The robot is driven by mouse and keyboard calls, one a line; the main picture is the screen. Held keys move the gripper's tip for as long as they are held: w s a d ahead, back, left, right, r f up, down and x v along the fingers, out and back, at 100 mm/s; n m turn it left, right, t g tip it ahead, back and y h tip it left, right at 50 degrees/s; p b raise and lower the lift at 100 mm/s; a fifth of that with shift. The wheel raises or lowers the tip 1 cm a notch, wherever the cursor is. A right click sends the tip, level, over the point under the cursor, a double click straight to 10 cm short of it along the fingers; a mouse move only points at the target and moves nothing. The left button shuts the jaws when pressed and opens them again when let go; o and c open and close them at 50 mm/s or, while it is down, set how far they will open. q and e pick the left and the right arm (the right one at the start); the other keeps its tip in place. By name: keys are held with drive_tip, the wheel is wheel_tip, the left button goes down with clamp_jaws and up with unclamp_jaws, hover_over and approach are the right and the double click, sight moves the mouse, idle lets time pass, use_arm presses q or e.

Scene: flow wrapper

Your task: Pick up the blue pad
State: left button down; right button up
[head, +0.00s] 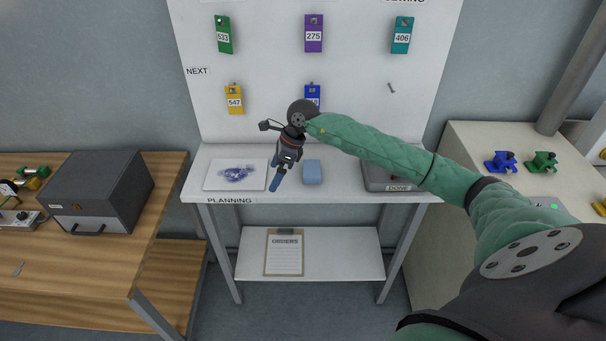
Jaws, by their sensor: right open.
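The blue pad (312,172) lies flat on the white planning table, near the middle of its top. My right arm comes in from the right, and my right gripper (277,178) points down over the table just left of the pad. The gripper is open with nothing seen between its blue fingers, and it appears apart from the pad. My left gripper is not in the picture.
A white sheet with a purple-blue item (237,174) lies left of the gripper. A grey DONE tray (375,182) stands at the right, partly under my arm. Colored tags hang on the board behind, including a yellow tag (234,99). An ORDERS clipboard (284,252) lies on the lower shelf.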

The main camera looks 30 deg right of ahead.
sight(312, 168)
drive_tip(key=d+r+h, duration=0.1)
drive_tip(key=d, duration=0.3)
drive_tip(key=d+r+h, duration=0.1)
drive_tip(key=d+h, duration=0.1)
drive_tip(key=d, duration=0.2)
drive_tip(key=w+d+g+h, duration=0.1)
drive_tip(key=d+h, duration=0.1)
drive_tip(key=d, duration=0.3)
drive_tip(key=shift+r, duration=0.4)
drive_tip(key=shift+s+d, duration=0.1)
drive_tip(key=shift+d, duration=0.2)
drive_tip(key=shift+f+p, duration=0.7)
drive_tip(key=shift+f, duration=0.5)
wheel_tip(312, 168, down, 4)
drive_tip(key=p, duration=0.3)
drive_tip(key=shift+a+f+p, duration=0.1)
drive_tip(key=shift+p, duration=0.25)
drive_tip(key=shift+f, duration=0.55)
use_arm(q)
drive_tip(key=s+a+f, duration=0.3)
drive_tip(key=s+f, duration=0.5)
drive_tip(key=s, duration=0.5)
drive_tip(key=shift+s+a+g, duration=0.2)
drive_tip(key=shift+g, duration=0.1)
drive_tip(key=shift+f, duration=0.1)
use_arm(e)
drive_tip(key=c, duration=0.9)
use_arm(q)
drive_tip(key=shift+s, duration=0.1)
